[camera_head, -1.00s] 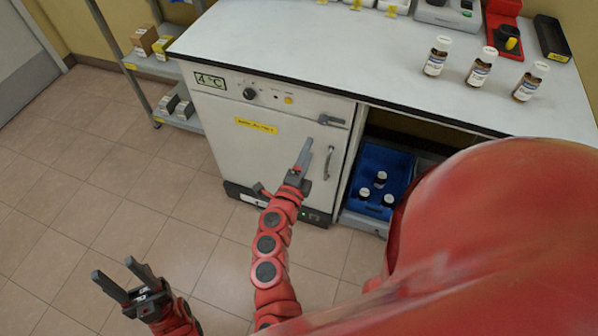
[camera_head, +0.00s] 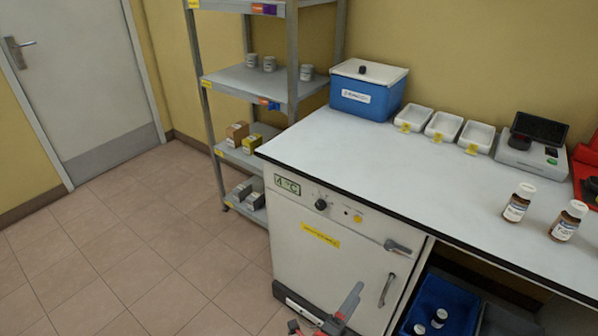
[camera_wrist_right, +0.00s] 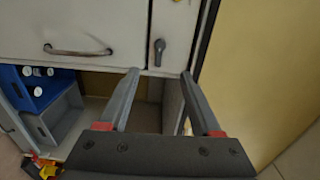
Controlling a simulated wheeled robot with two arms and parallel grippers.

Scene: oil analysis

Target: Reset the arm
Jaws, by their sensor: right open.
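My right gripper (camera_head: 325,308) shows at the bottom edge of the head view, in front of the white 4°C cabinet (camera_head: 300,262). It is open and empty. In the right wrist view its two fingers (camera_wrist_right: 160,74) are apart, with nothing between them, and point toward the cabinet front. The cabinet door is shut. Its handle (camera_head: 387,290) is right of the gripper, and the latch (camera_head: 398,246) is above it. I cannot tell the exact gap between the fingers and the cabinet. My left gripper is not in view.
Brown labelled bottles (camera_head: 516,203) stand on the worktop (camera_head: 400,175), with a blue box (camera_head: 367,92) and white trays (camera_head: 443,127) behind. A blue crate (camera_head: 455,300) with bottles sits below. A grey shelf rack (camera_head: 262,80) stands left; the floor (camera_head: 120,250) is free.

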